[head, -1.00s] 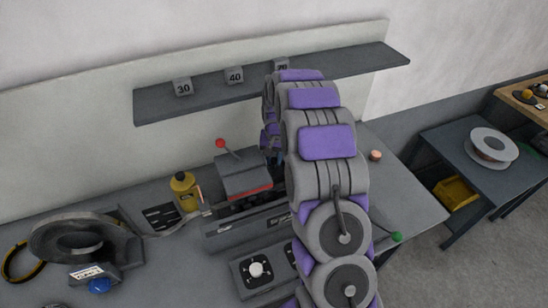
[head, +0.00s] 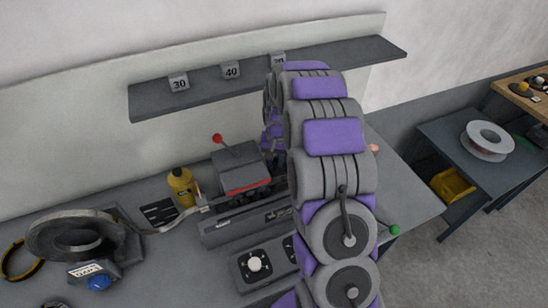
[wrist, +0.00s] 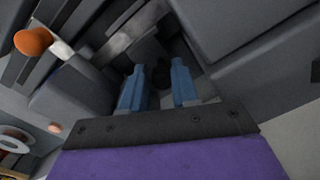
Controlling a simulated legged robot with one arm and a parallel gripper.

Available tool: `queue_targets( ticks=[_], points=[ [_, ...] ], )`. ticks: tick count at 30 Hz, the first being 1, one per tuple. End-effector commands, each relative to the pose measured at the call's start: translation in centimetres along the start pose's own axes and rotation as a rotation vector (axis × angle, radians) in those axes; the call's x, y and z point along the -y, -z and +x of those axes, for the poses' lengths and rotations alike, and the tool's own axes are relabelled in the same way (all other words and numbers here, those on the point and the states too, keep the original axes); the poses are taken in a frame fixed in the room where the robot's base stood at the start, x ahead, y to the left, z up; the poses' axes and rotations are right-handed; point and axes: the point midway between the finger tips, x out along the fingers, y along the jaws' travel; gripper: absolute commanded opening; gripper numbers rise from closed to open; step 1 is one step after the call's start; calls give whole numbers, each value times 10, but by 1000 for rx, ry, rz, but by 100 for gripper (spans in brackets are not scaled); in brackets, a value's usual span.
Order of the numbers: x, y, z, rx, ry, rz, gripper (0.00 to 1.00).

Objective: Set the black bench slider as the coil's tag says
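My gripper (wrist: 160,88) shows in the wrist view with its two blue fingers apart. A dark, round knob-like thing (wrist: 161,76) shows between and beyond the fingers; I cannot tell for sure that it is the black bench slider, or whether the fingers touch it. In the head view my arm hides the gripper and that part of the bench. The grey coil (head: 52,238) stands at the bench's left. A white tag (head: 92,272) with dark print lies at its front; the print is too small to read.
The bench machine (head: 240,172) has a red-knobbed lever (head: 217,138). A yellow bottle (head: 182,187) stands left of it. Blocks marked 30 (head: 179,83) and 40 (head: 231,71) sit on the shelf (head: 150,101). An orange knob (wrist: 33,41) shows in the wrist view.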

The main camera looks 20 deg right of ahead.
Motion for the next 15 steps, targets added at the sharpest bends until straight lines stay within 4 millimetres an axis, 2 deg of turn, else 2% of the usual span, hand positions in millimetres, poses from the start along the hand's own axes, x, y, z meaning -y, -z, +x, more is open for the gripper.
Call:
queue_targets(
  ticks=[10,15],
  points=[
    [1,2,-2,-3,1,0,36],
    [1,3,-22,-7,2,0,36]
  ],
)
